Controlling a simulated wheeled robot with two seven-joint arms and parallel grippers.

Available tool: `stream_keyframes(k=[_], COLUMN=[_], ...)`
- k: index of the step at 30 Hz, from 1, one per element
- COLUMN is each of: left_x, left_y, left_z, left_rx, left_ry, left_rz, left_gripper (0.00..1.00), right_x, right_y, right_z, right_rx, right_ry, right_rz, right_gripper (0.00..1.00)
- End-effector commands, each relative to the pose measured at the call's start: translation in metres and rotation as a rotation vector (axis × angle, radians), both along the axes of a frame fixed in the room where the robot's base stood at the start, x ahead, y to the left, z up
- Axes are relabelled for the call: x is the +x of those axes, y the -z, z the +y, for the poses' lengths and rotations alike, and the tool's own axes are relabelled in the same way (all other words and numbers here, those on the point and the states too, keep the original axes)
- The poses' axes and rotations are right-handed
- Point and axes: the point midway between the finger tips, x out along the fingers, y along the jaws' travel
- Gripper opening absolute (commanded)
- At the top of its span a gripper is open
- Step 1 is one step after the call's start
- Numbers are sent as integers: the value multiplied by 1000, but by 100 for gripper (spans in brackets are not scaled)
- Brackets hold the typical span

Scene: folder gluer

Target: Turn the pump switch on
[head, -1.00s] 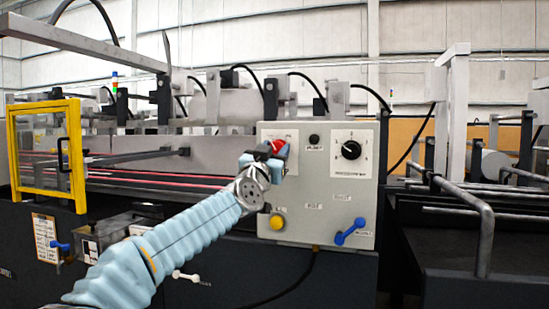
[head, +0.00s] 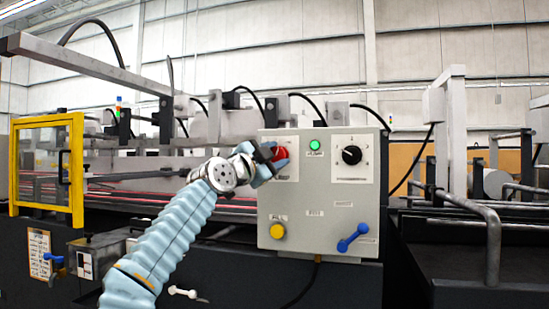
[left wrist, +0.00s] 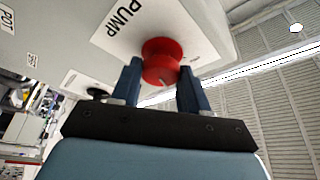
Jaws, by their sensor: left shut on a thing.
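The pump switch is a red round knob (left wrist: 161,61) on a white plate marked PUMP in the left wrist view. In the head view the red knob (head: 279,154) shows in part, at the upper left of the grey control box (head: 312,240). My left gripper (head: 274,158) is at the knob, its blue fingers on either side of it and shut on it; the left wrist view shows the same gripper (left wrist: 159,85). A small lamp (head: 315,145) right of the knob is lit green. My right gripper is not in view.
The box also carries a black dial (head: 352,155), a yellow button (head: 277,231) and a blue lever (head: 353,238). A yellow-framed guard (head: 76,170) stands at the left. Grey pipe rails (head: 493,240) stand at the right.

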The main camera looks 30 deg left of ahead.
Motion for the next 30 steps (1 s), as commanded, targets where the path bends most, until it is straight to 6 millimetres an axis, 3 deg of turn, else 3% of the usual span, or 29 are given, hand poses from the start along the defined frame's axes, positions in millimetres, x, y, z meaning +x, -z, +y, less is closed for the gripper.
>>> stream_keyframes(k=[13, 30], left_x=[0, 0], left_y=[-1, 0], left_z=[0, -1], left_rx=[248, 297], left_ry=[0, 1], left_rz=[60, 71], left_gripper=[14, 14], right_x=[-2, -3], right_y=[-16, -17], right_z=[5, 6], right_rx=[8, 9], right_ry=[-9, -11], right_rz=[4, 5], right_gripper=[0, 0])
